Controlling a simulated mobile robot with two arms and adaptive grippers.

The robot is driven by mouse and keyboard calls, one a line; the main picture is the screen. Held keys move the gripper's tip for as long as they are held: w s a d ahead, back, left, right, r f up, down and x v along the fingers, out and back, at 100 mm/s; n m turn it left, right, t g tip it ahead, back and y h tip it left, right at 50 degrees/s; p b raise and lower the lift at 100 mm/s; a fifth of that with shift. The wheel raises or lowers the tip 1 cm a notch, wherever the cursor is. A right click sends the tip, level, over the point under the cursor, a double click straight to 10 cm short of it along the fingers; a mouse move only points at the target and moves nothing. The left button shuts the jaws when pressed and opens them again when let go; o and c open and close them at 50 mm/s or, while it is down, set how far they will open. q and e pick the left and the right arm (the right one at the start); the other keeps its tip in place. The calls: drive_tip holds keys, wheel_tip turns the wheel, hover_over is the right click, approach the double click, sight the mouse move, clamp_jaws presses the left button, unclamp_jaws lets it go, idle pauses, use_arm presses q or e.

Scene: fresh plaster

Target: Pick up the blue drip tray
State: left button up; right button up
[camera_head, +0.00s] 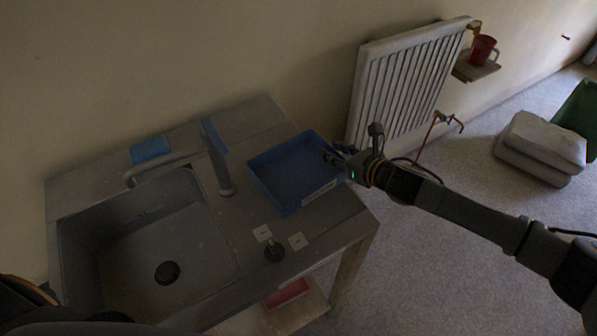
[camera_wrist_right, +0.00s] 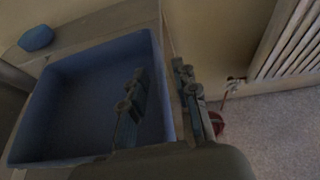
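The blue drip tray (camera_head: 288,174) is shallow, rectangular and empty, with a pale label on its front wall. It sits on the right part of the grey sink counter (camera_head: 335,212). My right gripper (camera_head: 333,157) is at the tray's right rim. In the right wrist view the tray (camera_wrist_right: 75,95) fills the left. The fingers of my right gripper (camera_wrist_right: 160,85) are apart, one over the tray's inside and one outside its right wall. A gap shows between them; contact with the wall cannot be told. My left gripper is not in view.
A curved faucet (camera_head: 222,165) and sink basin (camera_head: 165,250) lie left of the tray. A blue sponge-like block (camera_head: 150,148) is behind the basin. A radiator (camera_head: 405,85) and a red mug (camera_head: 482,50) on a shelf are to the right.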

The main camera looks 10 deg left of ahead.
clamp_jaws()
drive_tip(key=shift+r, duration=0.1)
